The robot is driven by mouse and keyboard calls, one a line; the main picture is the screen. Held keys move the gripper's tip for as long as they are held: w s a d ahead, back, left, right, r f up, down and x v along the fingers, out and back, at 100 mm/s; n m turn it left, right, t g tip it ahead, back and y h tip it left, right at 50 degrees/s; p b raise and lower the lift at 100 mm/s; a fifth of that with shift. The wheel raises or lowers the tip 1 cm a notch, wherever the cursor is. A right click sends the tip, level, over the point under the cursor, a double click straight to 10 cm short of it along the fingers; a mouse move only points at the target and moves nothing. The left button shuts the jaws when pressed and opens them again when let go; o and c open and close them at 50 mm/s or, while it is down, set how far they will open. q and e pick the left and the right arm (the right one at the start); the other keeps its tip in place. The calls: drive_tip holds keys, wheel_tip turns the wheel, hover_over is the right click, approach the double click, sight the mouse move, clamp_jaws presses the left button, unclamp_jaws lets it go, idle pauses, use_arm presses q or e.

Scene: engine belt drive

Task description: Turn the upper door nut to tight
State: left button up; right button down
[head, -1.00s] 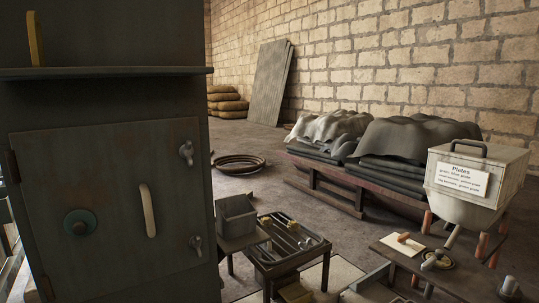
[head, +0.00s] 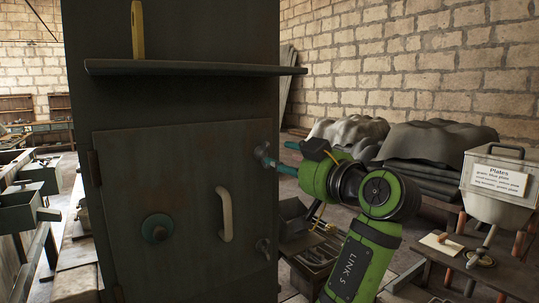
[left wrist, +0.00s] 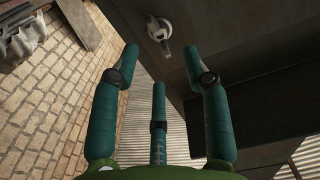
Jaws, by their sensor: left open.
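The grey cabinet door (head: 180,200) is closed, with a pale handle (head: 225,215) and a round teal knob (head: 157,228). The upper door nut (head: 260,151) is at the door's upper right edge, partly hidden by my teal fingertips in the head view. In the left wrist view the upper nut (left wrist: 157,30) is a pale winged nut just beyond the fingertips. My left gripper (head: 276,158) is beside it, with its three fingers (left wrist: 159,62) spread and nothing between them. The lower door nut (head: 263,248) is clear below. My right gripper is not in view.
A shelf (head: 195,69) with a yellow tool (head: 138,30) juts out above the door. To the right are a low work table (head: 315,250), covered stacks (head: 435,145) and a white plates box (head: 497,178). Benches (head: 40,195) stand at left.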

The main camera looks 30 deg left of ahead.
sight(265, 154)
use_arm(q)
drive_tip(key=p+x, duration=0.2)
drive_tip(key=x, duration=0.3)
drive_tip(key=shift+a+r+p, duration=0.15)
drive_tip(key=shift+a+p, duration=0.15)
drive_tip(key=shift+w+a, duration=0.25)
drive_tip(key=shift+a, duration=0.35)
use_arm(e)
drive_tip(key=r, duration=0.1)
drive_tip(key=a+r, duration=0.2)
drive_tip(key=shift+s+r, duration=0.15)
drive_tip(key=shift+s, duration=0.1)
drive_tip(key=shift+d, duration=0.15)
use_arm(q)
drive_tip(key=shift+d, duration=0.1)
clamp_jaws()
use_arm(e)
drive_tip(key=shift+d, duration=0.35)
